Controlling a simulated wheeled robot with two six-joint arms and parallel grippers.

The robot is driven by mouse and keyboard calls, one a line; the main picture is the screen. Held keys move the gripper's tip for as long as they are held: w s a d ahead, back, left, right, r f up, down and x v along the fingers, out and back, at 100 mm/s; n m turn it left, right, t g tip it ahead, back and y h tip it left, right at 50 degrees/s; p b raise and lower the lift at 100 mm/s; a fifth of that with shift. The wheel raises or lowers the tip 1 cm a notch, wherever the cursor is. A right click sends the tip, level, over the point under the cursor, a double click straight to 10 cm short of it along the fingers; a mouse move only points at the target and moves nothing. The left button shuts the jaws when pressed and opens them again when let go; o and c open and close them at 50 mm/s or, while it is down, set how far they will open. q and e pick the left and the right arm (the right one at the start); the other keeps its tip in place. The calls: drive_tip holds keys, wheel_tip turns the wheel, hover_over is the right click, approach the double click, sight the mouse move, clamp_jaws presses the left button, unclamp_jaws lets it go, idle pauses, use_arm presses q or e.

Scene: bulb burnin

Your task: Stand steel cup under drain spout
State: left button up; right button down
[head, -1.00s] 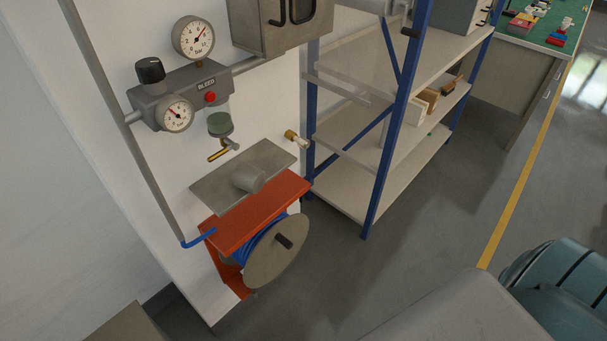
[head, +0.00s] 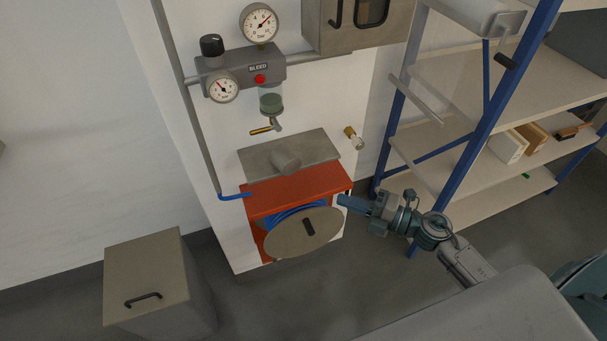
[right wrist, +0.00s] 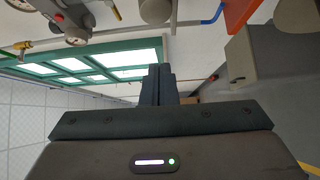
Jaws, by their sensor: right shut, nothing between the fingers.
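The steel cup (head: 287,162) is a small grey cylinder on the grey metal shelf plate (head: 315,143) above the red reel box. I cannot tell for sure whether it stands or lies. The drain spout (head: 276,125), with a brass lever, hangs under the green filter bowl (head: 271,102), above and left of the cup. My right gripper (head: 341,200) is shut and empty, by the right side of the red box, below and right of the cup. Its closed fingers (right wrist: 158,72) also show in the right wrist view. My left gripper is out of view.
The red box (head: 298,190) holds a blue hose reel (head: 305,232). A brass fitting (head: 354,136) sticks out right of the plate. A blue-framed rack (head: 470,150) stands at the right, and a grey cabinet (head: 146,280) at lower left. The floor between them is clear.

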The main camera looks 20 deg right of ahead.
sight(296, 166)
drive_tip(key=p+x, duration=0.1)
drive_tip(key=x, duration=0.3)
drive_tip(key=w+d+p+x, duration=0.1)
drive_tip(key=p+x, duration=0.1)
drive_tip(key=x, duration=0.2)
drive_tip(key=p+x, duration=0.2)
drive_tip(key=x, duration=0.2)
drive_tip(key=shift+w+r, duration=0.2)
drive_tip(key=shift+w, duration=0.3)
drive_tip(key=shift+w+f+p, duration=0.1)
drive_tip(key=shift+w+p, duration=0.2)
drive_tip(key=shift+w, duration=0.1)
drive_tip(key=shift+w+a, duration=0.15)
drive_tip(key=shift+w, duration=1.7)
drive_tip(key=shift+s, duration=0.15)
